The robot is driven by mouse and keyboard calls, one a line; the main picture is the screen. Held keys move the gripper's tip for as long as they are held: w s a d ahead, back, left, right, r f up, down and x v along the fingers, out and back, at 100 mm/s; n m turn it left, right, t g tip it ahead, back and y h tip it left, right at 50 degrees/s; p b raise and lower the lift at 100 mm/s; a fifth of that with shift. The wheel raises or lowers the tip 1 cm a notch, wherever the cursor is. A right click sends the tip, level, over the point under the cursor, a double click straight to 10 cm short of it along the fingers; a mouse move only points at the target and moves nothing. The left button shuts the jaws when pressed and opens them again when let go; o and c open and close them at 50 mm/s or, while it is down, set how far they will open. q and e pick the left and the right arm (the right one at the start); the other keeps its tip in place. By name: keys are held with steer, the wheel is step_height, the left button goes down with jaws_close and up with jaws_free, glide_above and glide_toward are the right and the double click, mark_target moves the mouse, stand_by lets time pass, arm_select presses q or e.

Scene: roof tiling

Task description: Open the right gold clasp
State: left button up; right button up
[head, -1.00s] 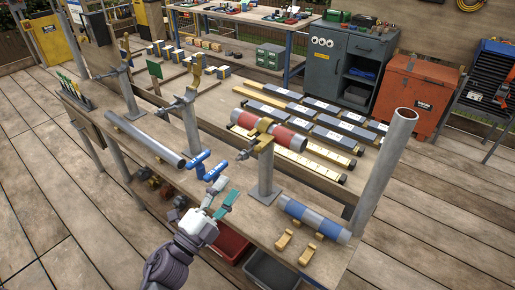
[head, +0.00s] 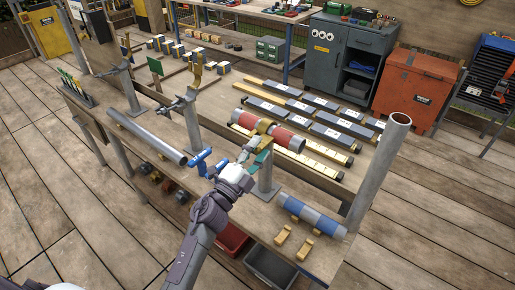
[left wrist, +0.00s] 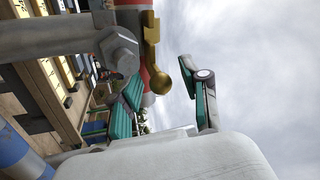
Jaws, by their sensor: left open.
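The right gold clasp (head: 262,127) lies across the red and grey pipe (head: 289,138) at the top of the right post (head: 266,180). In the left wrist view the clasp (left wrist: 151,30) ends in a round gold knob (left wrist: 159,83), beside a large grey bolt head. My left gripper (head: 256,156) is just below and in front of the clasp in the head view. In the left wrist view its green-padded fingers (left wrist: 163,88) are spread, with the knob showing between them. No grip on it shows. Another gold clasp (head: 196,72) stands upright on the middle post. My right gripper is out of view.
A blue-grey pipe (head: 312,215) and two gold blocks sit at the bench's right end. A tall grey tube (head: 378,172) stands beyond them.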

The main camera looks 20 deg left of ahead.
arm_select(q)
jaws_close()
